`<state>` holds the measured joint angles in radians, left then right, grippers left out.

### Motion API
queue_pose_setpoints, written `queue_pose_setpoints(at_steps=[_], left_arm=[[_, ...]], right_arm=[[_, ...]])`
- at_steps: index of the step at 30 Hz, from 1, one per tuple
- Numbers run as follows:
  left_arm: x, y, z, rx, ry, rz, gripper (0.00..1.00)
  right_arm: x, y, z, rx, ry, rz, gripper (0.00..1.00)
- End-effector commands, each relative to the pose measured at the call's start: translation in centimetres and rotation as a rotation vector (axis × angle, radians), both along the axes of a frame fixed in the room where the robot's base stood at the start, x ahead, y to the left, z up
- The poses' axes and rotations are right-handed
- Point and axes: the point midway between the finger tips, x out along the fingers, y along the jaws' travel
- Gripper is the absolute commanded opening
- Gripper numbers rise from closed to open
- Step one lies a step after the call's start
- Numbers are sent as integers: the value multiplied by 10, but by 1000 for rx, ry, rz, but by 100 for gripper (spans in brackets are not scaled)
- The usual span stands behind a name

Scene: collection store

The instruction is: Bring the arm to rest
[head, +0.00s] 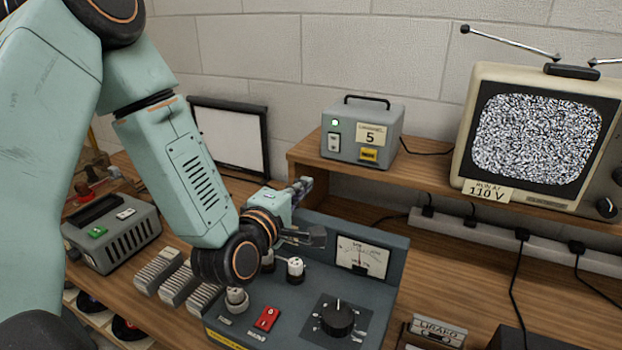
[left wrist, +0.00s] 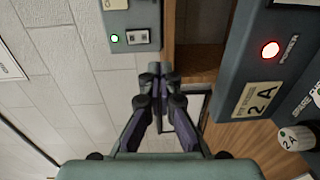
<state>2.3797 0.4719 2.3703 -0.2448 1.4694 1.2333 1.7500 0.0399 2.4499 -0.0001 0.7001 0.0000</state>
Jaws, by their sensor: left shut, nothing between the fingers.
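My left arm comes in from the left in the head view, and its gripper (head: 305,212) hangs above the back left part of a grey control panel. In the left wrist view the fingers of my left gripper (left wrist: 160,75) meet at their tips, with nothing held between them. The control panel (head: 290,318) has a meter (head: 362,256), a red switch (head: 267,319) and a large black dial (head: 338,319). In the left wrist view the panel (left wrist: 235,75) shows a lit red lamp (left wrist: 270,49) at the right. My right gripper does not show.
A grey box labelled 5 (head: 362,130) with a lit green lamp stands on a wooden shelf (head: 320,160) behind the gripper. A television (head: 535,137) showing static stands at the right. A grey device (head: 112,238) and several slotted blocks (head: 158,270) are at the left.

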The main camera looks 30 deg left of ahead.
Motion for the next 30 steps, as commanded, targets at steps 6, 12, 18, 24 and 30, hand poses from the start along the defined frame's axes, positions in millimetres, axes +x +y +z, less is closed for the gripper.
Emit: queue_pose_setpoints(at_steps=[6, 12, 18, 24, 30], left_arm=[[-14, -1, -1, -1, -1, 0, 0], [-16, -2, -1, 1, -1, 0, 0], [-16, -2, -1, 0, -1, 0, 0], [-16, -2, -1, 0, -1, 0, 0], [-18, -2, -1, 0, -1, -1, 0]], right_arm=[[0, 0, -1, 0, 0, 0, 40], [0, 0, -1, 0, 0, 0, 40], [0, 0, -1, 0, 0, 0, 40], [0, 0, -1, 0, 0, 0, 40], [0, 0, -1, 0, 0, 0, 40]])
